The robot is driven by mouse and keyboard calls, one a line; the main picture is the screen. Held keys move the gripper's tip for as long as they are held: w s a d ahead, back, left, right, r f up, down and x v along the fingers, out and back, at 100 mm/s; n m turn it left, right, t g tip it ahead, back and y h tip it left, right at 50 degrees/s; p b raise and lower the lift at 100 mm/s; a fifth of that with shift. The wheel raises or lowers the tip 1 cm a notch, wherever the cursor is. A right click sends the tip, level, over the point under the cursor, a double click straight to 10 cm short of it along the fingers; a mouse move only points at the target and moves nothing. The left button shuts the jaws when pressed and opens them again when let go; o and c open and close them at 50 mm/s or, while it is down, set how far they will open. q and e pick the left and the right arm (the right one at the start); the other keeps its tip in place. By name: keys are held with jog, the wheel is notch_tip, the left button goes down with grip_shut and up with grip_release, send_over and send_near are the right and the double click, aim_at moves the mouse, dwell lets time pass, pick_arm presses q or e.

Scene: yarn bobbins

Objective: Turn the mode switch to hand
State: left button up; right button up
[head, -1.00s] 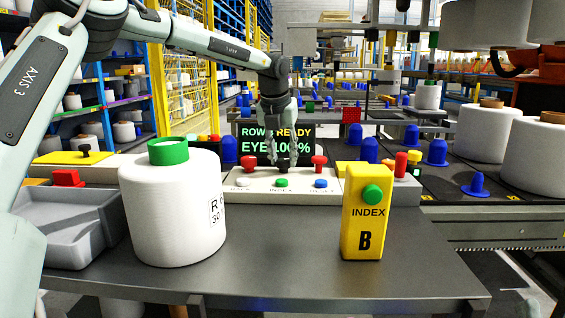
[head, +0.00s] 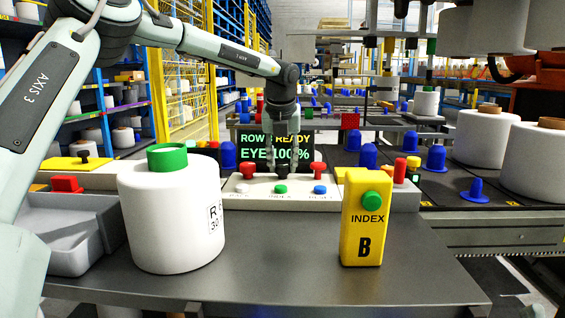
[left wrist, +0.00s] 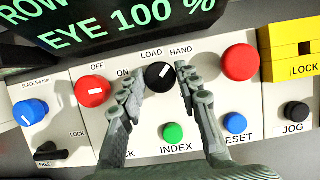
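The mode switch is a black round knob with a white pointer mark (left wrist: 160,77), labelled LOAD and HAND, on the white control panel (head: 233,200). In the left wrist view its mark leans up and to the right, roughly toward HAND. In the head view the knob is largely lost behind my gripper. My left gripper (left wrist: 159,72) is open, with one finger on each side of the knob. Its fingertips are very close to the knob; I cannot tell whether they touch it. It also shows in the head view (head: 282,165). My right gripper is not in view.
A red OFF/ON knob (left wrist: 92,87) and a red button (left wrist: 240,62) flank the switch. Green INDEX (left wrist: 173,132) and blue RESET (left wrist: 235,123) buttons sit below. The display (head: 300,150) stands behind. A white bobbin (head: 170,225) and yellow INDEX B box (head: 363,225) stand in front.

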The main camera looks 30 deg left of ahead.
pick_arm(q)
jog(key=o, duration=0.3)
jog(key=shift+o, duration=0.2)
jog(key=v, duration=1.2)
